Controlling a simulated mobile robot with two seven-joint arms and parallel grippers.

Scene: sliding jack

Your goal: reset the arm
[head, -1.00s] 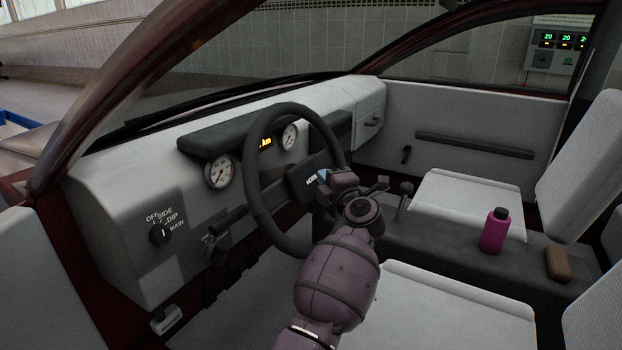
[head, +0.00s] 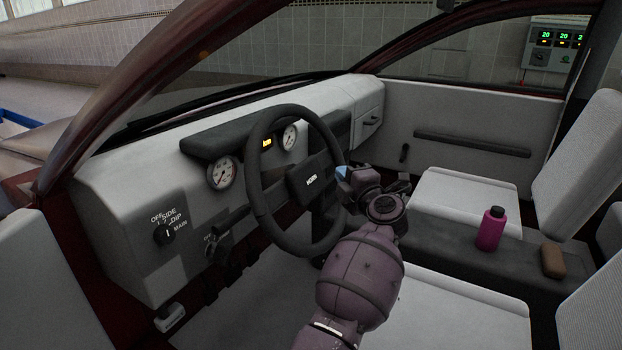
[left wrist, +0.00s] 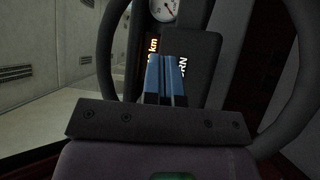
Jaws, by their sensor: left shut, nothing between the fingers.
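My left arm reaches from the bottom of the head view into the car. My left gripper (head: 343,174) is beside the right part of the steering wheel rim (head: 254,190), apart from the horn pad (head: 308,181) as far as I can tell. In the left wrist view its blue fingers (left wrist: 166,78) are together with nothing between them. They point toward the wheel's hub, with the horn lettering just behind. The wheel rim also shows in the left wrist view (left wrist: 290,120). My right gripper is not in view.
The light switch (head: 164,234) and gauges (head: 222,173) are on the dashboard at left. A magenta bottle (head: 490,229) and a brown block (head: 553,261) stand on the dark centre console. Grey seats (head: 470,202) flank the console. The windscreen pillar (head: 100,125) bounds the left.

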